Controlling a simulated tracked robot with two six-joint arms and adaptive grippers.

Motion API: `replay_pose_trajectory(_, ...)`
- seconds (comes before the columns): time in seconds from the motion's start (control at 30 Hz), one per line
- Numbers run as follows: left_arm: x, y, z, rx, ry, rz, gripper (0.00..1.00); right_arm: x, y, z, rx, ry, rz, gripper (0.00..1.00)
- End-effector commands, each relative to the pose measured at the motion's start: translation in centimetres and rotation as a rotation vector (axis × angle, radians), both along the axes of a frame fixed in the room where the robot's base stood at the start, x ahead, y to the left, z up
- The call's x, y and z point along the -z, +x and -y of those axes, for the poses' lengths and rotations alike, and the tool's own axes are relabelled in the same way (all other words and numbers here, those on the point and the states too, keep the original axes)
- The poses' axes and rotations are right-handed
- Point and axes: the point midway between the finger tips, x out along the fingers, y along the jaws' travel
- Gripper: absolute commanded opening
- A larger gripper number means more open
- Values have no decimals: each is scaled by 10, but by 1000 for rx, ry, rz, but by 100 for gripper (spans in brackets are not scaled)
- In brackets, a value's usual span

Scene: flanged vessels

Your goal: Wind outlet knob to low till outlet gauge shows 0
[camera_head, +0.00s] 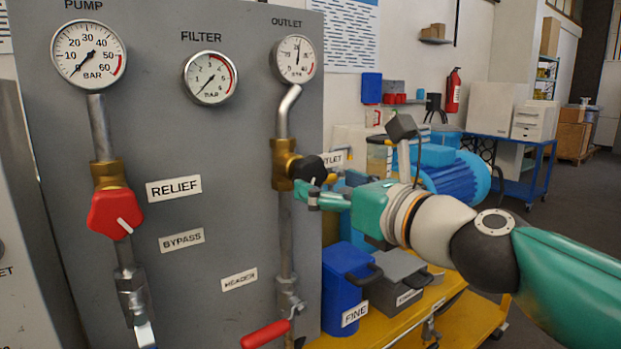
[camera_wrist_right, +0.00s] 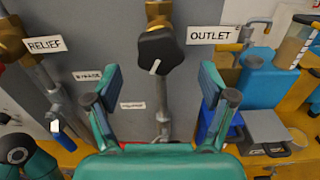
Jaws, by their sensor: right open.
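The black outlet knob (camera_head: 310,168) sits on a brass valve (camera_head: 284,165) under the outlet gauge (camera_head: 294,58). The gauge needle points nearly straight up, near the 20 mark and well off 0. In the right wrist view the knob (camera_wrist_right: 160,48) shows a white line pointing down and slightly left. My right gripper (camera_head: 308,192) is close to the knob, a little below it in the head view. In the right wrist view its fingers (camera_wrist_right: 160,78) are spread with nothing between them, and the knob lies beyond the tips. My left gripper is not in view.
The red relief knob (camera_head: 115,212), pump gauge (camera_head: 89,54) and filter gauge (camera_head: 210,77) are left on the panel. A red-handled valve (camera_head: 266,334) is below the outlet pipe. A blue bin (camera_head: 343,285) and grey case (camera_head: 399,280) stand on the yellow cart, below my right arm.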

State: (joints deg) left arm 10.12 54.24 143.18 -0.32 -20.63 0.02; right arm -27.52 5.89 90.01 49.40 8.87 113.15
Motion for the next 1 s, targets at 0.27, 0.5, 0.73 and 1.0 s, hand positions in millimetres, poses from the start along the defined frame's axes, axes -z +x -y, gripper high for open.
replay_pose_trajectory(0.27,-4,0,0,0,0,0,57,0,34,-25,0,-1,-1,82)
replay_pose_trajectory(0.5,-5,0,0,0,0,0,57,0,42,-31,0,-1,1,82)
replay_pose_trajectory(0.73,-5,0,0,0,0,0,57,0,41,-31,-1,-1,1,78)
replay_pose_trajectory(1.0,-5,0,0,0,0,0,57,0,41,-31,0,-1,1,32)
